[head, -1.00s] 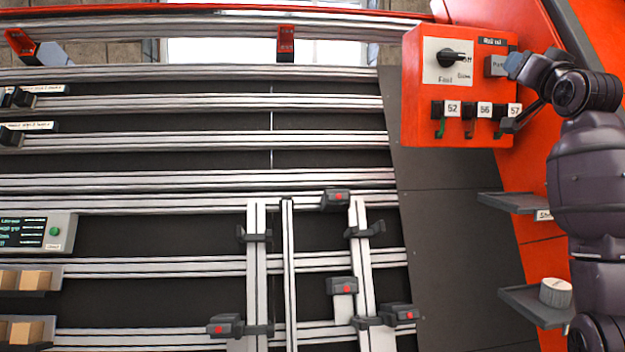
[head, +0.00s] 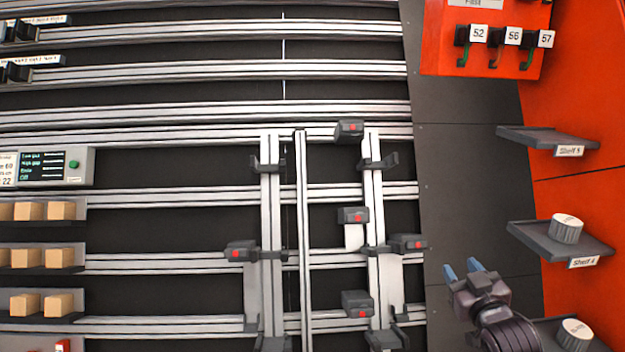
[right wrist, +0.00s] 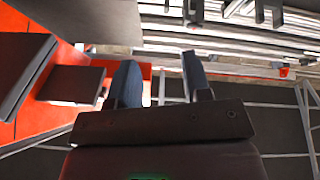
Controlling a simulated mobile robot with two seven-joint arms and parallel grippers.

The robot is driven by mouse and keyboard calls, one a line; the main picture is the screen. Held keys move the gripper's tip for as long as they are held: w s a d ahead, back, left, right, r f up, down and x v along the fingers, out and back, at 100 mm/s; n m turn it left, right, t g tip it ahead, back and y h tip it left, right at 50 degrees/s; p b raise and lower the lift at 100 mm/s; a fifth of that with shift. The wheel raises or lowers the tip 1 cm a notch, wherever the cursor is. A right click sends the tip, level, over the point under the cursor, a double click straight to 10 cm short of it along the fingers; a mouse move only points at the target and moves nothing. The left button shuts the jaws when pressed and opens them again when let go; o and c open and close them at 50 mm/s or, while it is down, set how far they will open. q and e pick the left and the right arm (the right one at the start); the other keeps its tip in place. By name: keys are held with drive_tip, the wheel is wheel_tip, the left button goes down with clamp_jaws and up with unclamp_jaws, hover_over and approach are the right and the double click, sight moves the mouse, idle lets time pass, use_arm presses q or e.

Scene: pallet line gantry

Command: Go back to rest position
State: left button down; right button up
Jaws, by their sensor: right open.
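My right gripper (head: 463,270) is at the lower right of the head view, in front of the dark panel and left of the shelves. Its two blue-tipped fingers stand apart with nothing between them. The right wrist view shows the same open, empty fingers (right wrist: 160,85). The gripper appears to touch nothing. My left gripper is not in the head view.
The red control box (head: 485,40) with tags 52, 56 and 57 is at the upper right. Shelf 5 (head: 545,138) is empty; Shelf 4 (head: 560,243) holds a white cylinder (head: 566,228). Rails with grey clamps (head: 350,130) fill the middle. Wooden blocks (head: 62,210) sit at left.

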drive_tip(key=s+a+f+m+g, duration=0.1)
drive_tip(key=s+f+g, duration=0.2)
drive_tip(key=s+f, duration=1.1)
drive_tip(key=s+a+f+m+g+h, duration=0.1)
drive_tip(key=s+f+g, duration=0.3)
drive_tip(key=s+f, duration=1.1)
drive_tip(key=shift+s+a+m, duration=0.2)
drive_tip(key=shift+a+m, duration=0.05)
drive_tip(key=shift+m, duration=0.15)
